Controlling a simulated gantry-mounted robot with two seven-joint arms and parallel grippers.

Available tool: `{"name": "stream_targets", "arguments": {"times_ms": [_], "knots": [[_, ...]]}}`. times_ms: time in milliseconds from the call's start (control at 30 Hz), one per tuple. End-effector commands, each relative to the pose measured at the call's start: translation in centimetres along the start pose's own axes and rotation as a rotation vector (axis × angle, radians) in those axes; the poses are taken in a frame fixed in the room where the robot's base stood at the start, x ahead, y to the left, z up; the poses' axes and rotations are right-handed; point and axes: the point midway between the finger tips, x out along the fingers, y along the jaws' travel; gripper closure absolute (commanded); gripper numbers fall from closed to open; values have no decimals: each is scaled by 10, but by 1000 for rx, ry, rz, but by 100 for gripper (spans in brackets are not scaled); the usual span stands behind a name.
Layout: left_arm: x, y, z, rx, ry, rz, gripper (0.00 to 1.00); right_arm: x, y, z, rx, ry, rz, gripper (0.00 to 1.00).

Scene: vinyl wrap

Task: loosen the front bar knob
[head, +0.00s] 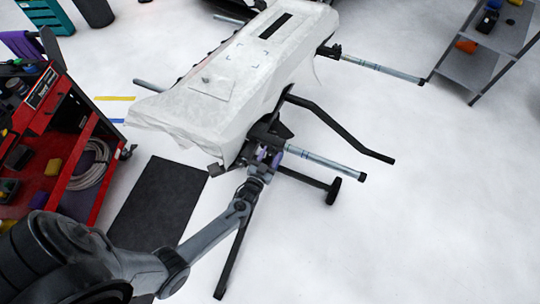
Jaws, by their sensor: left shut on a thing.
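My left gripper (268,158) is at the near end of the stand, where the front bar (325,163) meets the black frame. The front bar is a silver tube pointing right, with a black end cap. A white-covered panel (225,75) lies on the stand just beyond the gripper. My right gripper is not in view.
A black bent handle (335,122) and a black leg with a foot (333,190) stick out right of the gripper. A second silver bar (380,68) is farther back. A red tool cart (60,130) stands left, a grey shelf (470,70) right. A black mat (160,200) lies on the floor.

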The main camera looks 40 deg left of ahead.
Motion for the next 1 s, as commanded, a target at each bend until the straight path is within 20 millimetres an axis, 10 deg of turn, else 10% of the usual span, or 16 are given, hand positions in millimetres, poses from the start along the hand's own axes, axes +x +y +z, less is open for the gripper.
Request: {"name": "stream_targets", "arguments": {"times_ms": [767, 800, 1000], "knots": [[0, 0, 0, -102, 0, -1, 80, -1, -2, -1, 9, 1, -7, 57], [0, 0, 0, -102, 0, -1, 43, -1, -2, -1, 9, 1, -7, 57], [0, 0, 0, -101, 0, 0, 24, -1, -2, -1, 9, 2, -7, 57]]}}
